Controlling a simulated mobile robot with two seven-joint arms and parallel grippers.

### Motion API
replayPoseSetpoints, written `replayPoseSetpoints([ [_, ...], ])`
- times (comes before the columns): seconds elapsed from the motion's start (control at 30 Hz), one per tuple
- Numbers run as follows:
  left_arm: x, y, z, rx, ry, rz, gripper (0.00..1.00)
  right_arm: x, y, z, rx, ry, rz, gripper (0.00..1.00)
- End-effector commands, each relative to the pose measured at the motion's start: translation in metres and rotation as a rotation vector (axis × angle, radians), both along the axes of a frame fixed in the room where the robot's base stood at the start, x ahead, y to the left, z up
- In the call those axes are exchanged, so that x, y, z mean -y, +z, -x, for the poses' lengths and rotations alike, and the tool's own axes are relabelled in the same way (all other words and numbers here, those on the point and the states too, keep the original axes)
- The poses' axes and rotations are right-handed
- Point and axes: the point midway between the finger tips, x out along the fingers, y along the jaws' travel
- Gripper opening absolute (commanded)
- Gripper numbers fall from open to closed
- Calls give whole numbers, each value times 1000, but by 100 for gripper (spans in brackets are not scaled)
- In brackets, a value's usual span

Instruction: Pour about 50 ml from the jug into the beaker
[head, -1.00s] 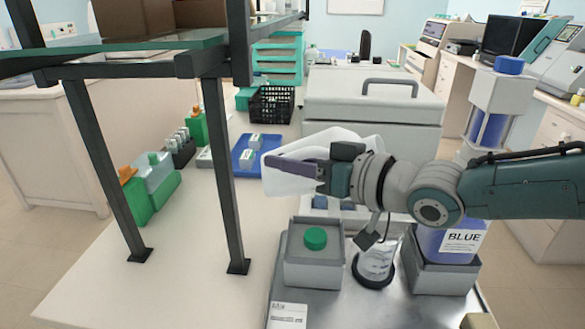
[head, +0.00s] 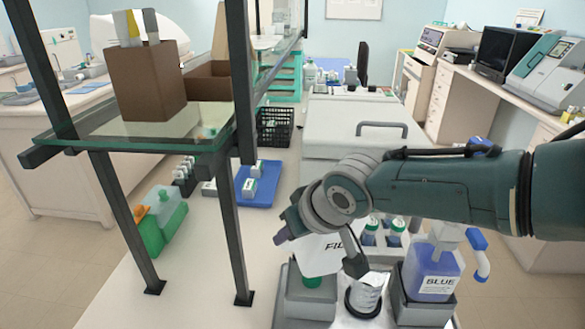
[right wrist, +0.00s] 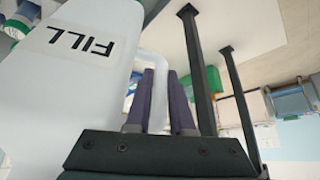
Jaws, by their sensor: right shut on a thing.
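The jug (head: 318,258) is whitish and carries a FILL label. In the head view it hangs below my right gripper (head: 290,225), partly hidden by the wrist. In the right wrist view the jug (right wrist: 60,90) fills the left side, and the purple fingers (right wrist: 160,100) are shut around its handle (right wrist: 153,65). The beaker (head: 367,296) is clear and stands on a dark round base, just right of and below the jug. Part of my wrist overlaps its top, and its liquid level cannot be told. My left gripper is out of view.
A grey holder (head: 305,308) with a green-capped thing stands under the jug. A blue bottle (head: 435,270) labelled BLUE stands in a grey holder at right. A metal-framed glass shelf (head: 190,140) rises at left. A blue tray (head: 258,183) lies behind.

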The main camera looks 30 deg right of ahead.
Motion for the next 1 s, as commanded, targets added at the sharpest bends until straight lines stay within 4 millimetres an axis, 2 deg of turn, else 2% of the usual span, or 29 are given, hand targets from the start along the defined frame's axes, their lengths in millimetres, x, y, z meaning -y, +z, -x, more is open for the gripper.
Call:
replayPoseSetpoints([
  [0.07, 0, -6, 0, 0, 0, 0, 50, -3, -4, 0, -50, -9, 28, 0],
  [0.37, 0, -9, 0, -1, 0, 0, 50, -4, -3, 8, -187, -29, 105, 0],
  [1.0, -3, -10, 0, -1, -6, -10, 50, -4, -2, 10, -207, -31, 116, 0],
])
